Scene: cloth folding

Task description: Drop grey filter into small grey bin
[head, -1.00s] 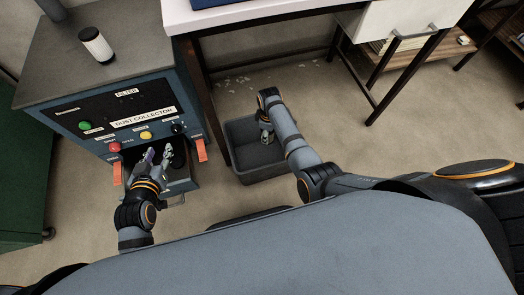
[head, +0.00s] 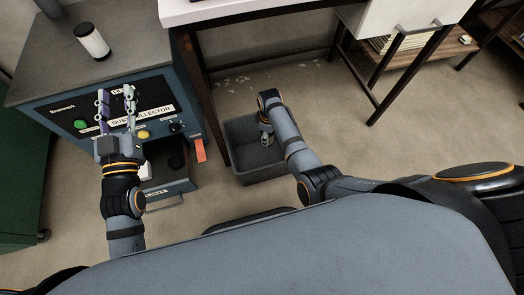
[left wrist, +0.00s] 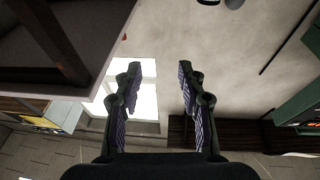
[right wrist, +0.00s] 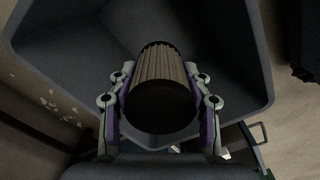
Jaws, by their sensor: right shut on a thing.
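The grey bin (head: 240,145) stands on the floor under the table. My right gripper (head: 266,135) is inside or just over the bin's opening in the head view. In the right wrist view my right gripper (right wrist: 160,90) is shut on a pleated, grey-brown filter (right wrist: 160,65) with a dark end. The grey bin (right wrist: 235,70) surrounds it there. My left gripper (head: 116,95) is open and empty in front of the dust collector's panel. Its spread fingers also show in the left wrist view (left wrist: 158,90).
The dust collector (head: 60,120) has a labelled panel, buttons and an open lower compartment (head: 165,165). A white filter with black ends (head: 92,42) stands on its top. The table leg (head: 205,110) rises beside the bin. Floor right of the bin is clear.

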